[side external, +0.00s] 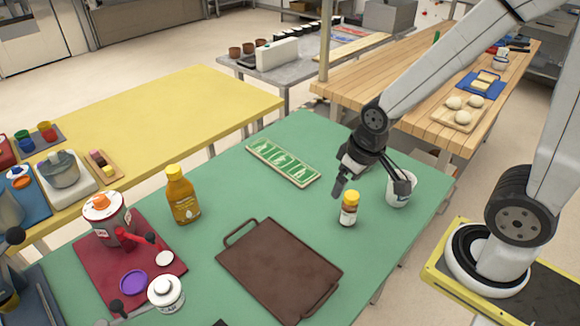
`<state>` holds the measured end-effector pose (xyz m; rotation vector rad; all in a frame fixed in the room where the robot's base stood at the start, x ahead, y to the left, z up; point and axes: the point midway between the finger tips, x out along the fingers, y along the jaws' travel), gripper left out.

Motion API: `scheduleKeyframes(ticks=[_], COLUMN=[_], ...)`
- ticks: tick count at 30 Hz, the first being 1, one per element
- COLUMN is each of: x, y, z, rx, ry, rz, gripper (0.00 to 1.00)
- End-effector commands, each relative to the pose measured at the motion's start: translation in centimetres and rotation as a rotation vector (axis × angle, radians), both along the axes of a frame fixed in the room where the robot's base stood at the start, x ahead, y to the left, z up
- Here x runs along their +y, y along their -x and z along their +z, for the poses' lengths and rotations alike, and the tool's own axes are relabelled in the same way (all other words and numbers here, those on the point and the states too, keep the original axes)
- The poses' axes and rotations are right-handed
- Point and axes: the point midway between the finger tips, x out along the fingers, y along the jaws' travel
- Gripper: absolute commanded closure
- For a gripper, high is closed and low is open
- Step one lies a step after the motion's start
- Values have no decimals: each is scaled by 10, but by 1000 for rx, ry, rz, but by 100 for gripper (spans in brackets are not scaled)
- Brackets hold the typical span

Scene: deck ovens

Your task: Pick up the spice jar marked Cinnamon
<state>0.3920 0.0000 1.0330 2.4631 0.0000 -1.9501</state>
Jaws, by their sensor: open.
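A small spice jar (348,215) with a yellow cap and a white label stands upright on the green table (210,270). The label is too small to read, so I cannot tell if it says Cinnamon. My gripper (370,187) is open, its fingers spread and pointing down. In the picture its left fingertip is just above and left of the yellow cap, and its right finger overlaps a white cup (399,198). Nothing shows between the fingers. I cannot tell the exact depth between gripper and jar.
A brown tray (280,265) with handles lies front centre. A green-patterned strip (283,162) lies behind it. An amber bottle (183,198) stands left. A red mat (93,258) holds a canister and small items. Green table surface is clear left of the jar.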

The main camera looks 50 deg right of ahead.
Motion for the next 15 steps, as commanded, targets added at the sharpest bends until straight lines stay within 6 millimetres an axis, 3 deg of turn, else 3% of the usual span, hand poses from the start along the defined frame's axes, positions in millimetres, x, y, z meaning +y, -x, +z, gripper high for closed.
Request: scheduleKeyframes(ticks=[8, 15], x=[-6, -32], y=[2, 15], z=[-4, -22], rx=[31, 181], ry=[-16, -100], rz=[-53, -297], gripper=[2, 2])
